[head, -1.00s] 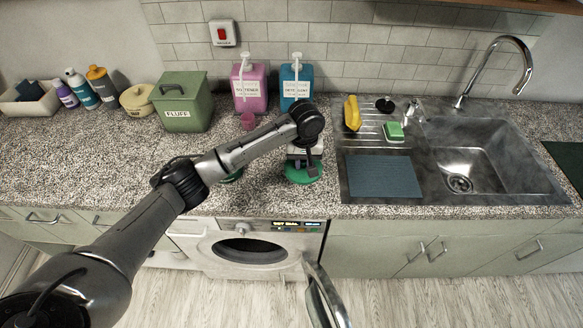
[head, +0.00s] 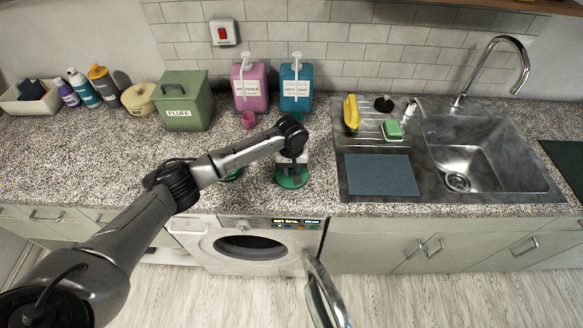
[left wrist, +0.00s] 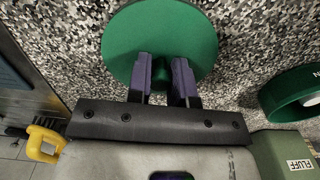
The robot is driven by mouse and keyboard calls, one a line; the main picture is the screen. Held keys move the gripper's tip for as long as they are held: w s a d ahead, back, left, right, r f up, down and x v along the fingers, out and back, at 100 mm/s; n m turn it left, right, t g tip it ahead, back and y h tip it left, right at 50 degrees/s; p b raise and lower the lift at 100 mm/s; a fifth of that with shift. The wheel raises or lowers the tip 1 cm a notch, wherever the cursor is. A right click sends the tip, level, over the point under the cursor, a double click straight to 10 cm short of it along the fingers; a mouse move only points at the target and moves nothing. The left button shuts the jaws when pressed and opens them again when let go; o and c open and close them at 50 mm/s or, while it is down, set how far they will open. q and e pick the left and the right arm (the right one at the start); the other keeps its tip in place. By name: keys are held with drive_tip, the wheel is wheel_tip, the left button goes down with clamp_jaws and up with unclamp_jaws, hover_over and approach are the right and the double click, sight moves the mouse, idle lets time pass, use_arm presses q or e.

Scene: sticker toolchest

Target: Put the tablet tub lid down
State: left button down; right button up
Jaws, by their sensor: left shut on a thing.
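The tablet tub lid is a round green disc (head: 291,179) with a knob in its middle, over the counter in front of the teal bottle. My left gripper (head: 291,168) comes down on it from above and is shut on its knob. In the left wrist view the lid (left wrist: 205,40) lies flat-on beyond the fingers (left wrist: 165,75). I cannot tell whether its underside touches the counter. A round green-rimmed container (left wrist: 285,95), probably the tub, stands beside it; in the head view it is mostly hidden behind my arm. My right gripper is not in view.
A green FLUFF box (head: 183,105), a pink bottle (head: 249,90) and a teal bottle (head: 296,90) stand at the back. A small pink cup (head: 248,120) is near them. The sink (head: 480,150) lies right. The washing machine door (head: 325,295) hangs open below.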

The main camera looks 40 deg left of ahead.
use_arm(q)
drive_tip(key=c, duration=1)
unclamp_jaws()
drive_tip(key=shift+f, duration=0.1)
drive_tip(key=shift+r+b, duration=0.85)
drive_tip(key=shift+r, duration=5.3)
